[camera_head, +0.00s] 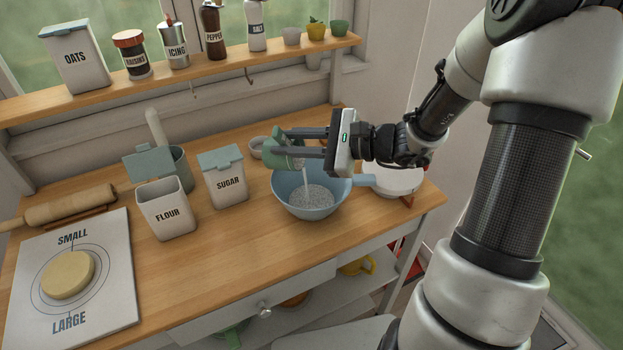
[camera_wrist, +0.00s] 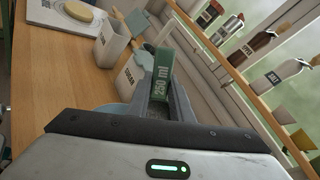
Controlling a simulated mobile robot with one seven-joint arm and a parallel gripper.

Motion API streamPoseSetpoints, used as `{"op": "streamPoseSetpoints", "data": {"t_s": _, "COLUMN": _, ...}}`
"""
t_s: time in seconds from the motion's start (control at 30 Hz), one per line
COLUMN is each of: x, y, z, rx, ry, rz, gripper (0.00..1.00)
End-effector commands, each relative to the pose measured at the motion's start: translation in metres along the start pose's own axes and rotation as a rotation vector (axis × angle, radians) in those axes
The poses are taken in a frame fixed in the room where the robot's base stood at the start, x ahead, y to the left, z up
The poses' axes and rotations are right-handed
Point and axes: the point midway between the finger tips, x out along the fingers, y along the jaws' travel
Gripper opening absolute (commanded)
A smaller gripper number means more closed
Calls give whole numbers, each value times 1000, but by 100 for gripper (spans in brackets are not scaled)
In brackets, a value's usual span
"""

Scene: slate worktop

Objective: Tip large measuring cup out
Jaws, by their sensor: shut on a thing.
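The large measuring cup (camera_head: 283,152) is green and is held over the blue bowl (camera_head: 291,197). In the wrist view its green part (camera_wrist: 162,77) reads "250 ml". My gripper (camera_head: 284,140) is shut on the cup, its two dark fingers reaching in from the right. The cup is tilted, and a pale stream falls from it into the bowl. The bowl stands on the wooden worktop and holds a grey-white, grainy heap. The inside of the cup is mostly hidden.
The sugar box (camera_head: 223,178) and the open flour box (camera_head: 165,208) stand left of the bowl. A white round thing (camera_head: 393,181) is right of it. A small grey bowl (camera_head: 258,147) is behind. A shelf (camera_head: 190,64) with jars runs above. The front worktop is clear.

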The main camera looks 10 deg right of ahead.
Motion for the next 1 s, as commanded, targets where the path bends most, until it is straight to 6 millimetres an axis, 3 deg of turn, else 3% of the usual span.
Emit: {"op": "streamPoseSetpoints", "data": {"t_s": 1.0, "x": -13, "y": 4, "z": -6, "rx": 1, "ry": -86, "rz": -50, "gripper": 0}}
